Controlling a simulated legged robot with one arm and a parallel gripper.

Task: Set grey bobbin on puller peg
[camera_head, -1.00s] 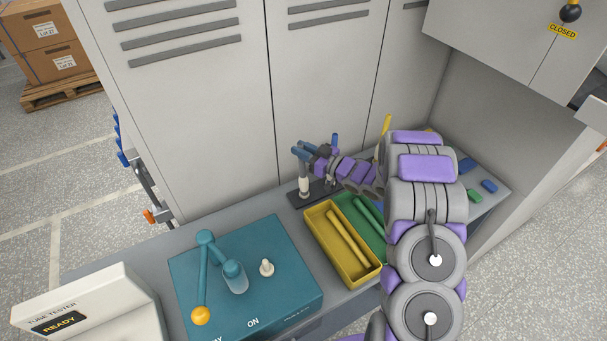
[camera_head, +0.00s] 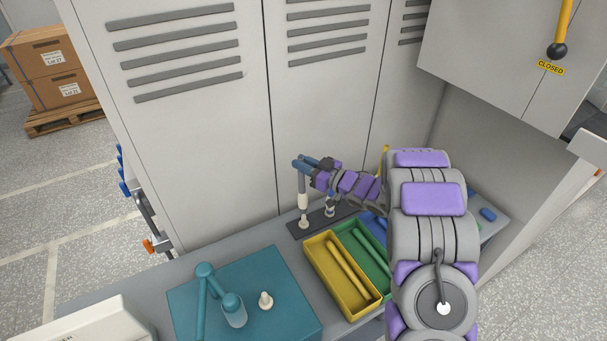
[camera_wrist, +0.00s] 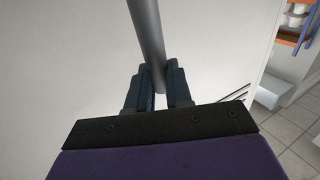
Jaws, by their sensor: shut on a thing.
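My gripper (camera_head: 306,164) is at the back of the bench, shut on the grey bobbin (camera_head: 303,183), a slim upright tube. In the wrist view the grey bobbin (camera_wrist: 149,45) stands between the dark fingers (camera_wrist: 157,88), tilted a little in the picture. Below it in the head view is a pale section (camera_head: 303,201), over a small round foot on a dark base strip (camera_head: 314,222). I cannot tell whether the bobbin and the foot touch. A second short post (camera_head: 330,208) stands on the strip, partly under my arm. No label shows which post is the puller peg.
A yellow tray (camera_head: 347,297) and a green tray (camera_head: 380,284) hold tubes in front of the strip. A teal box (camera_head: 195,310) with a white nub (camera_head: 266,300) is at the left. Tall cabinet doors (camera_head: 200,140) rise close behind the gripper.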

